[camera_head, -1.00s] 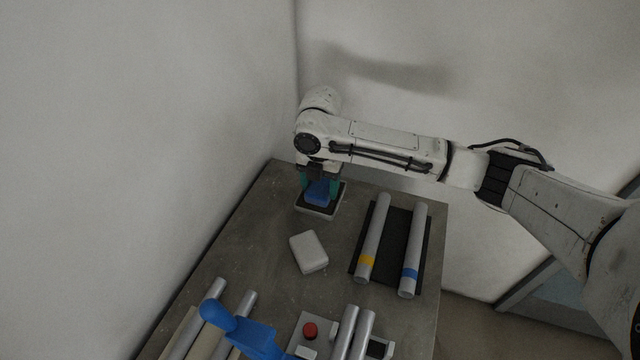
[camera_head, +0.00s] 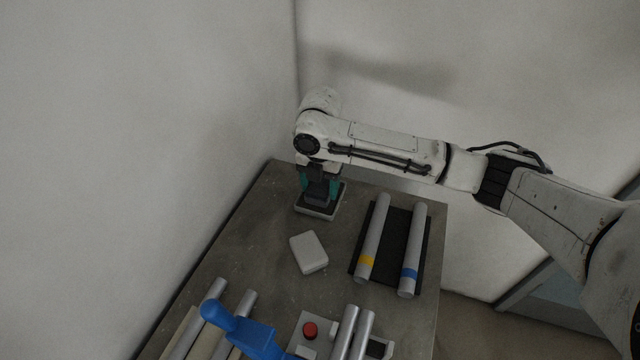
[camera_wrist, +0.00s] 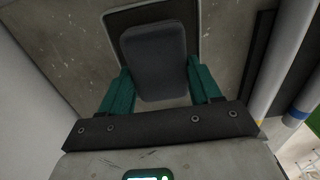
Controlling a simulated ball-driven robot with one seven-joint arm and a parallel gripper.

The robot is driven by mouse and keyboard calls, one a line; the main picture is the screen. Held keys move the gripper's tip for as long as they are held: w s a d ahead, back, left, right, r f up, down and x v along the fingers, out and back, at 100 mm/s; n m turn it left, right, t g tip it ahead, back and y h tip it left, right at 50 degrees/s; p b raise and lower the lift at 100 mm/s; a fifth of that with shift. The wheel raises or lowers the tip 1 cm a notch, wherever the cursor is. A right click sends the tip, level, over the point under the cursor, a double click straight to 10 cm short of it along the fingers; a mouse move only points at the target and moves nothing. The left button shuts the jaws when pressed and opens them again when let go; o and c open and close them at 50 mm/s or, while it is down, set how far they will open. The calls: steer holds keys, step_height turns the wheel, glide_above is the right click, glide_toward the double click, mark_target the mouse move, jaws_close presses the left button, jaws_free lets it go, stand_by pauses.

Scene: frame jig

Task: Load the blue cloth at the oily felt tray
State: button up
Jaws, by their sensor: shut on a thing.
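The task's blue cloth shows as a dark grey pad (camera_head: 318,197) now, with no blue on its visible faces. It also shows in the wrist view (camera_wrist: 156,55), between the teal fingers. My gripper (camera_head: 320,187) is shut on it; its two fingers also show in the wrist view (camera_wrist: 157,84). The felt tray (camera_head: 317,213), pale-rimmed with a dark inside, lies under my gripper at the table's far left corner. The pad is low over the tray; I cannot tell whether its underside touches the felt, which it mostly hides.
A white block (camera_head: 308,252) lies in front of the tray. Two grey tubes, one yellow-banded (camera_head: 374,238) and one blue-banded (camera_head: 413,250), lie on a dark mat to the right. A red button (camera_head: 310,330), a blue-handled thing (camera_head: 242,331) and more tubes are nearer. A wall borders the left.

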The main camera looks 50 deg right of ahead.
mark_target(320, 187)
steer(key=shift+r+p, duration=1.75)
steer(key=shift+r, duration=1.7)
